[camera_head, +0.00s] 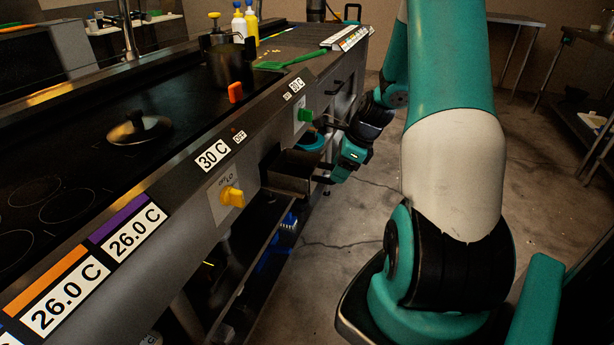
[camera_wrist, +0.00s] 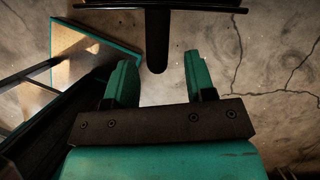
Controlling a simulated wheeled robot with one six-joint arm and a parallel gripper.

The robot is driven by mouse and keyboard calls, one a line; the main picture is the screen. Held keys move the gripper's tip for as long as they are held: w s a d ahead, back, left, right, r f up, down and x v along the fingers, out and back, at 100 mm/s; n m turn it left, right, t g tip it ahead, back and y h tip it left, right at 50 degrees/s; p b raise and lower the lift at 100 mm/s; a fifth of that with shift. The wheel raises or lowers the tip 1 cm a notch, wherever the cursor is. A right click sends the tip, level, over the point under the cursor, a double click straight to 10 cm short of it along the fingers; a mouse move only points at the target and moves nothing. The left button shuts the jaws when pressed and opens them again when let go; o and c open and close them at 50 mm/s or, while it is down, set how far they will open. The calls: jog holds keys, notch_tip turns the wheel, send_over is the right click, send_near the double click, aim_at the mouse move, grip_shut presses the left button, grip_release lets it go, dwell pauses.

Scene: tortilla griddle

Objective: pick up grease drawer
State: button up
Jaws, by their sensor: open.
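The grease drawer (camera_head: 290,172) is a dark metal box jutting out from under the front of the griddle, below the 30 C label. Its handle (camera_head: 321,180) sticks out toward my gripper (camera_head: 338,172). In the wrist view the drawer's dark edge (camera_wrist: 200,5) crosses the top, and its rounded handle (camera_wrist: 156,35) points down. My gripper (camera_wrist: 159,58) is open, with its two green fingers on either side of the handle's end. Gaps show between the fingers and the handle. The drawer's inside is mostly shadowed.
A yellow knob (camera_head: 232,196) and a green knob (camera_head: 306,115) stick out from the griddle front. A pot (camera_head: 229,68), a lid (camera_head: 139,128) and a green spatula (camera_head: 290,62) lie on top. A shelf with blue items (camera_head: 287,228) sits below. The floor (camera_head: 355,215) beside the griddle is clear.

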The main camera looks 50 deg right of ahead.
jog(key=x, duration=0.2)
jog(key=shift+w+f, duration=0.1)
jog(key=shift+f, duration=0.2)
grip_shut()
jog(key=shift+r, duration=0.2)
notch_tip(320, 180, up, 20)
jog(key=p, duration=0.4)
